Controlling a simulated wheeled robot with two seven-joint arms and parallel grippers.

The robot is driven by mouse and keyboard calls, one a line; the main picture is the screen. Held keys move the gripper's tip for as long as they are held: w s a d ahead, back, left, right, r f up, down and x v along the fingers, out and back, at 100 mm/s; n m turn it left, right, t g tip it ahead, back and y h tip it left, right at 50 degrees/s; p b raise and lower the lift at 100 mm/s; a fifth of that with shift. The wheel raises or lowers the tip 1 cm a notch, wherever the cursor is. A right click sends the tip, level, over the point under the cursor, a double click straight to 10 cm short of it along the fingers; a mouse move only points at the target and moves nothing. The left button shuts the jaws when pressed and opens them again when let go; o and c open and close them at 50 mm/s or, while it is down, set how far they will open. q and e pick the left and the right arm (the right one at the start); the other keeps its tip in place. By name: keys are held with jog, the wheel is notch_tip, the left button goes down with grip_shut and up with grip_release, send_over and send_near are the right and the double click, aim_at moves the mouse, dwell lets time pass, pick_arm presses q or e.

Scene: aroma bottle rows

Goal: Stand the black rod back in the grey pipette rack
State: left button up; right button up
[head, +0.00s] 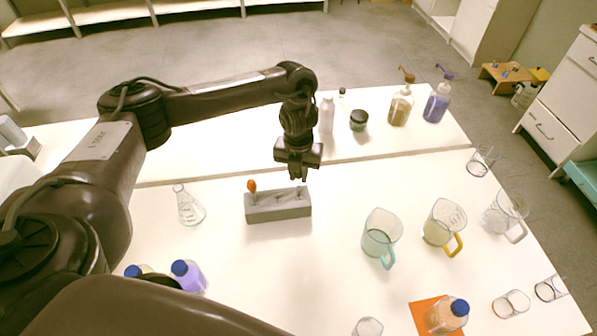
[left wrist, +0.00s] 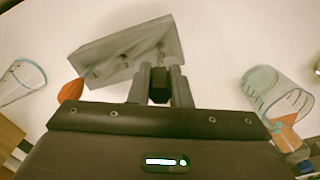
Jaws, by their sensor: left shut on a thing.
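The grey pipette rack (head: 278,212) stands on the white table in the middle of the head view; it also shows in the left wrist view (left wrist: 112,48). An orange-topped pipette (head: 252,186) stands in its left end. My left gripper (head: 299,176) points down just above and behind the rack's right end. It is shut on the black rod (left wrist: 159,86), whose dark end shows between the fingers in the left wrist view. My right gripper is not in view.
A conical flask (head: 189,208) stands left of the rack. A teal-handled jug (head: 380,238) and a yellow-handled jug (head: 443,222) stand to the right. Bottles and a dark jar (head: 359,121) stand on the rear table.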

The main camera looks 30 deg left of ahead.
pick_arm(q)
jog(key=shift+f+b, duration=0.65)
jog(key=shift+f, duration=0.35)
jog(key=o, duration=0.9)
jog(key=shift+r, duration=0.1)
jog(key=shift+r+p, duration=2.05)
jog(key=shift+r, duration=0.4)
jog(key=shift+r, duration=0.1)
notch_tip(320, 180, up, 5)
jog(key=p, duration=0.4)
jog(key=shift+p, duration=0.35)
